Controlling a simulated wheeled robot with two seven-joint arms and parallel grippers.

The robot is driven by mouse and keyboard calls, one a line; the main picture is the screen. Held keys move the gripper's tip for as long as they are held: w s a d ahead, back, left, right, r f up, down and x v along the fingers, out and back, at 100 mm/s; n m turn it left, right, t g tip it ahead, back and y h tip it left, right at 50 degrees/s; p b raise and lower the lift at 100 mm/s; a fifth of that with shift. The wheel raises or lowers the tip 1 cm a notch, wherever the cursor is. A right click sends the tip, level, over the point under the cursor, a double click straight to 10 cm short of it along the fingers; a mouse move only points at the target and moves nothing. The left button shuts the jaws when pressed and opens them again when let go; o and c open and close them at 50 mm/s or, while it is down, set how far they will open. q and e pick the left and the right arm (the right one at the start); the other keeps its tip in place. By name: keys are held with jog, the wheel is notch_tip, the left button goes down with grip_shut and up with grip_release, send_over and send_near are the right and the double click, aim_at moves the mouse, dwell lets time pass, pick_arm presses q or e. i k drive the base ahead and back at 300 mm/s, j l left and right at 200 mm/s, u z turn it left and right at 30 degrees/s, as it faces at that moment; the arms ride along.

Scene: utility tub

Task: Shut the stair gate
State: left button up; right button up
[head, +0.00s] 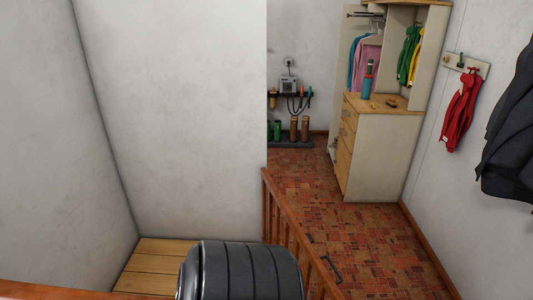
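A reddish-brown wooden barrier (293,218) with upright bars runs from the wall corner down to the bottom edge, right of centre. I cannot tell whether it is the stair gate or a fixed banister. A small dark handle-shaped piece (332,270) shows just right of its lower end; I cannot tell what it is fixed to. Light wooden boards (155,262), perhaps stair treads, lie on the left side of the barrier. Neither of my grippers is in view.
A dark ribbed rounded body (245,272) blocks the bottom middle. A brown rail (45,291) crosses the bottom left. The red tiled floor (370,240) is open right of the barrier. A cabinet (375,155) stands behind; a red jacket (459,112) and dark coat (510,135) hang right.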

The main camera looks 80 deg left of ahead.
aim_at(326, 282)
jog(key=i+u, duration=0.15)
jog(key=u, duration=1.7)
